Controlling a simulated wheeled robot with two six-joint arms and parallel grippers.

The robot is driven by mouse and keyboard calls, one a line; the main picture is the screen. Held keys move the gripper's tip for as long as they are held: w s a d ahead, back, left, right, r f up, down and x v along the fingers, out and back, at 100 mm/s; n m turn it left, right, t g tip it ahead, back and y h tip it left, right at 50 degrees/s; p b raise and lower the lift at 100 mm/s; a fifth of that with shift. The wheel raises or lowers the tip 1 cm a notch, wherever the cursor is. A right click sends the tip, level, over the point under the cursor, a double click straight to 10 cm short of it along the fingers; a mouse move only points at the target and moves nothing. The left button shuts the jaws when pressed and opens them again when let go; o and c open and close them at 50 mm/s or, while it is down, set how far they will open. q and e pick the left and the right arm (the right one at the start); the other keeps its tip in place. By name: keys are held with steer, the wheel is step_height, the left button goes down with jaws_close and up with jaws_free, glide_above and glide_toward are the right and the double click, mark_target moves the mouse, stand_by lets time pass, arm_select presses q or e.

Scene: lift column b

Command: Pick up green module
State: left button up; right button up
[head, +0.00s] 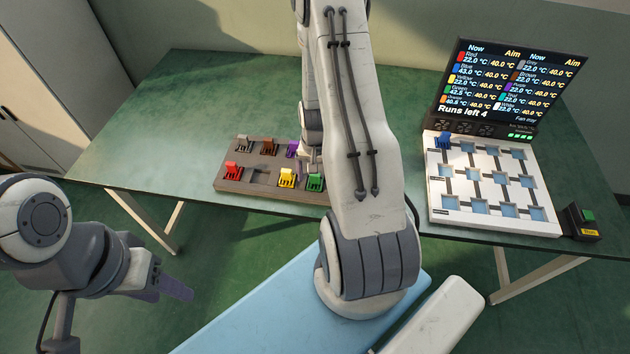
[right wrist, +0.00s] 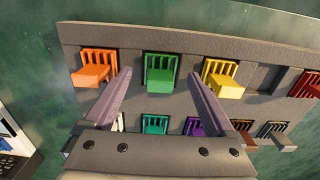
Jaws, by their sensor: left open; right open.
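The green module (head: 315,182) stands in the front row of the brown rack (head: 230,186), right of the yellow module (head: 287,178). In the right wrist view the green module (right wrist: 160,70) sits in its slot, between the lines of my two fingers. My right gripper (right wrist: 160,78) is open and empty, its fingertips spread either side of the green module and apart from it. In the head view my right arm hides part of the rack and most of that gripper. My left gripper (head: 176,288) is open, low at the left, away from the rack.
The right wrist view shows orange (right wrist: 95,67) and yellow (right wrist: 222,77) modules beside the green one, with teal (right wrist: 154,124) and purple (right wrist: 195,127) nearer. A white slotted board (head: 437,190) holds a blue module (head: 442,140) below a display (head: 500,85). A button box (head: 581,222) stands at right.

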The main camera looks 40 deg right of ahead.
steer(key=shift+f, duration=0.5)
jaws_close()
